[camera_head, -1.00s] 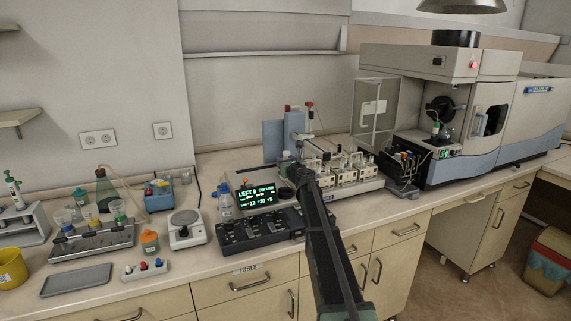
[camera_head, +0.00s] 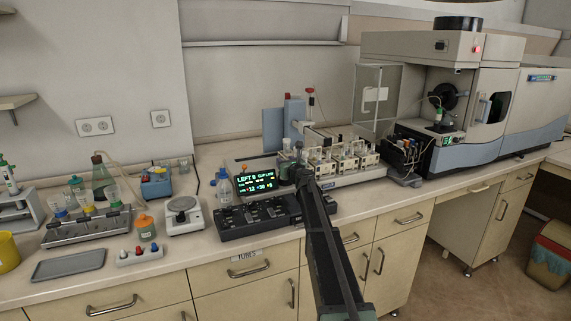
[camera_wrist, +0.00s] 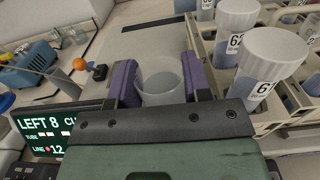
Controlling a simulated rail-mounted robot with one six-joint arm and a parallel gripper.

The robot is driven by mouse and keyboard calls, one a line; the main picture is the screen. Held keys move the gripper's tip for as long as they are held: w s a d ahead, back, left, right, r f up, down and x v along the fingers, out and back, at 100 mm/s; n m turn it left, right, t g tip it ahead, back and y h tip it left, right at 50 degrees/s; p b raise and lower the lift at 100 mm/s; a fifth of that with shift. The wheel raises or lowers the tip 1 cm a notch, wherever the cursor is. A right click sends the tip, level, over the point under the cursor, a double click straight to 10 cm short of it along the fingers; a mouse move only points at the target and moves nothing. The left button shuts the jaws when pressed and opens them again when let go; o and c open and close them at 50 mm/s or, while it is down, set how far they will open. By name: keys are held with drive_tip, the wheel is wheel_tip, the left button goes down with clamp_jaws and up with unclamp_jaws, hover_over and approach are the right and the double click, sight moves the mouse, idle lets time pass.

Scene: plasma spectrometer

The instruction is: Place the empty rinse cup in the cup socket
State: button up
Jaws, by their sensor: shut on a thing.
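My gripper (camera_wrist: 158,84) is shut on a clear, empty-looking rinse cup (camera_wrist: 160,72), which stands between its two purple fingers in the wrist view. In the head view my gripper (camera_head: 289,163) is over the autosampler, just right of the green-lettered display (camera_head: 258,183). The display also shows at the lower left of the wrist view (camera_wrist: 40,132). The cup is above a pale flat surface, left of the tube racks; its base is hidden by my gripper. I cannot make out the cup socket in either view now.
Racks of numbered tubes (camera_wrist: 236,42) stand close on the right of my gripper. A black block with rows of knobs (camera_head: 258,219) lies in front of the display. A balance (camera_head: 184,215) and bottles stand to the left; the spectrometer (camera_head: 480,150) is at the right.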

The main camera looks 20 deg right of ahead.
drive_tip(key=shift+f+b, duration=0.55)
drive_tip(key=shift+f, duration=0.05)
drive_tip(key=o, duration=1.1)
drive_tip(key=shift+s, duration=0.1)
drive_tip(key=s, duration=1)
drive_tip(key=shift+s+a, duration=0.1)
drive_tip(key=shift+s, duration=0.25)
